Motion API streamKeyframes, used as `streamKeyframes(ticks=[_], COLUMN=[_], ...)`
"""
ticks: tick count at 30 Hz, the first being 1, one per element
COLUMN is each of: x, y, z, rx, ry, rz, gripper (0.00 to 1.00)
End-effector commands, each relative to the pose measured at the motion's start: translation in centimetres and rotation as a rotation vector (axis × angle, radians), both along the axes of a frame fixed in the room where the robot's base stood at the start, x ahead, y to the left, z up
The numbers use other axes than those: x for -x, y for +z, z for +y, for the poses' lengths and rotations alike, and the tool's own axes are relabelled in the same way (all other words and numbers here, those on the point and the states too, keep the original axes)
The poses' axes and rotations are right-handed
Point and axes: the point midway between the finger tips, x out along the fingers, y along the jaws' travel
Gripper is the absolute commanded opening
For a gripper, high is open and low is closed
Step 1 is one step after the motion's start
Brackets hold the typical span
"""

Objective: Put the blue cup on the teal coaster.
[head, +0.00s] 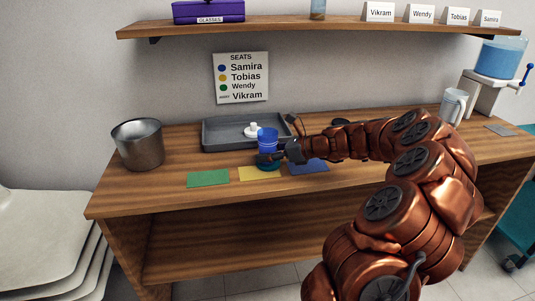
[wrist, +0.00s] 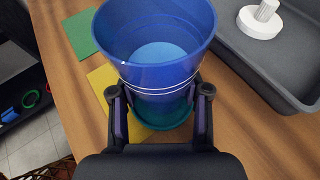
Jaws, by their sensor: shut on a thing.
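The blue cup (head: 267,137) is upright above the front of the worktop, and it fills the middle of the wrist view (wrist: 158,45). My gripper (head: 278,153) is shut on the cup, with one finger on each side of its lower part in the wrist view (wrist: 160,92). The teal coaster (head: 266,164) is directly below the cup, by the yellow mat. Its edge also shows under the cup in the wrist view (wrist: 168,120). I cannot tell whether the cup's base touches the coaster. The cup looks empty.
A green mat (head: 208,178), a yellow mat (head: 250,174) and a blue mat (head: 308,167) lie along the front edge. A grey tray (head: 222,146) holding a white object (head: 251,130) is behind. A metal pot (head: 138,145) stands left. A seats sign (head: 241,78) hangs above.

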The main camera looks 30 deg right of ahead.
Motion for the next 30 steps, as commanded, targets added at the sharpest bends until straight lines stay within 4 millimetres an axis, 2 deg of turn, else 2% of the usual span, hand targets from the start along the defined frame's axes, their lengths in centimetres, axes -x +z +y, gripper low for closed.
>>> streamKeyframes(ticks=[4,5,11,12,23,30], x=[0.0,0.0,0.0,0.0,0.0,2.5], y=[-0.3,-0.3,-0.3,-0.3,0.0,1.3], z=[0.0,0.0,0.0,0.0,0.0,-1.8], rx=[-0.002,-0.001,-0.001,-0.001,0.002,0.001], ry=[0.000,0.001,0.000,0.000,-0.001,-0.004], rz=[0.001,0.001,0.001,0.001,0.000,-0.001], gripper=[0.06,0.49,0.70,0.72,0.72,0.72])
